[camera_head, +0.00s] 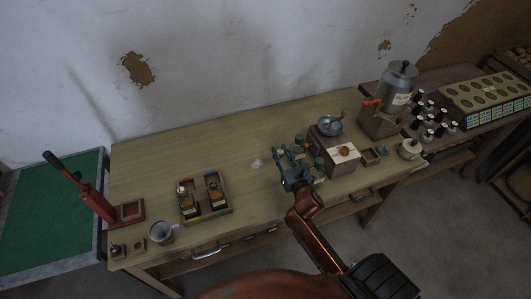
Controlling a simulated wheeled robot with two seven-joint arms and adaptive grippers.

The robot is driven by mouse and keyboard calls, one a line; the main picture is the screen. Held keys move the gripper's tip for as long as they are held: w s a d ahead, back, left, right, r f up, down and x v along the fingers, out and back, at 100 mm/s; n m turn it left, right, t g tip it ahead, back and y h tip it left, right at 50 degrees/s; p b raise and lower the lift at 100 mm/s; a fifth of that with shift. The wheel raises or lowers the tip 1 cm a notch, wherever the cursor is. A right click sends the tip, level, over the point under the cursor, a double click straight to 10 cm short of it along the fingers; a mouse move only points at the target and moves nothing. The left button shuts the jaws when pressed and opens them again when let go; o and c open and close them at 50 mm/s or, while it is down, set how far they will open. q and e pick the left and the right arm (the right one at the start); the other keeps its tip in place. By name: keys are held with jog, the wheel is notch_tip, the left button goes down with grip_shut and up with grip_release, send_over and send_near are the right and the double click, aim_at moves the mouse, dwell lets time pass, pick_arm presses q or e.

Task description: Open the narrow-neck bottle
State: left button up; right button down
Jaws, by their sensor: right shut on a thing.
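Several small green bottles (299,141) stand close together on the wooden table, left of a white-and-brown box. They are small and partly hidden by my gripper, so I cannot tell which one has the narrow neck. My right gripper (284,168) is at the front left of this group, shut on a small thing. The thing is dark and mostly covered by the fingers; I cannot make out whether it is a bottle or its stopper. A small clear or whitish thing (256,163) lies on the table left of the gripper. My left gripper is not in view.
The grinder-like box (343,160) stands right of the bottles. A divided tray (219,208), a grey mug (160,232) and a red lever press (97,203) are on the left. A metal canister (397,84) stands at the right. The table's back left is clear.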

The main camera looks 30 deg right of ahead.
jog(key=w+f+b, duration=0.1)
jog(key=w+f, duration=0.2)
jog(key=w, duration=0.4)
jog(key=b, duration=0.2)
send_over(266, 157)
jog(key=f, duration=0.5)
jog(key=shift+s+f, duration=0.25)
jog(key=shift+s, duration=0.1)
jog(key=shift+w+f, duration=0.2)
jog(key=shift+f, duration=1.6)
jog(key=shift+f+b, duration=0.2)
jog(key=shift+b, duration=0.1)
jog(key=c, duration=1.7)
grip_release()
